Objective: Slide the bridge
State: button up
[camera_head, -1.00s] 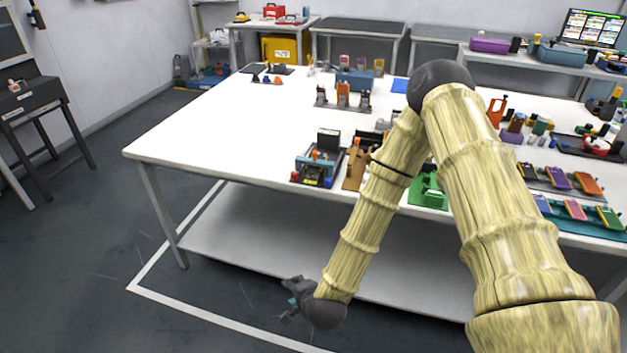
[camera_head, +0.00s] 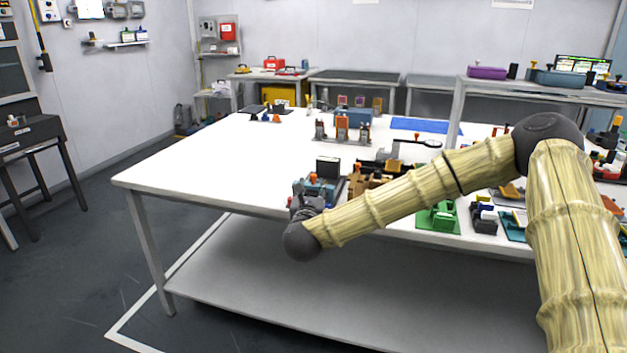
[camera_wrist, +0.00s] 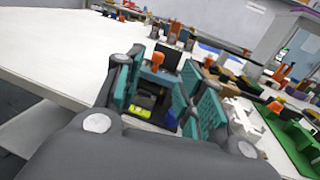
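My gripper (camera_head: 307,203) is at the table's front edge, in front of a small blue-and-dark device (camera_head: 325,186) with an orange knob (camera_head: 313,177). In the wrist view my gripper (camera_wrist: 158,82) is open, its teal-padded fingers left and right. Between them, beyond, the device shows its orange knob (camera_wrist: 157,59) and a yellow-green part (camera_wrist: 140,103) low inside it. A dark upright panel (camera_head: 328,166) stands behind the device. I cannot tell for certain which part is the bridge, or whether the fingers touch anything. My gripper partly hides the device's front.
A tan fixture (camera_head: 368,184) stands close right of the device, and a green fixture (camera_head: 438,217) farther right. A row of grey-and-orange stands (camera_head: 342,130) is farther back. The white table (camera_head: 215,160) is clear to the left.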

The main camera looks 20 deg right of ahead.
aim_at(313, 176)
jog(key=x, duration=0.9)
jog(key=shift+w+d, duration=0.1)
jog(key=shift+w, duration=0.25)
jog(key=shift+c, duration=0.3)
grip_shut()
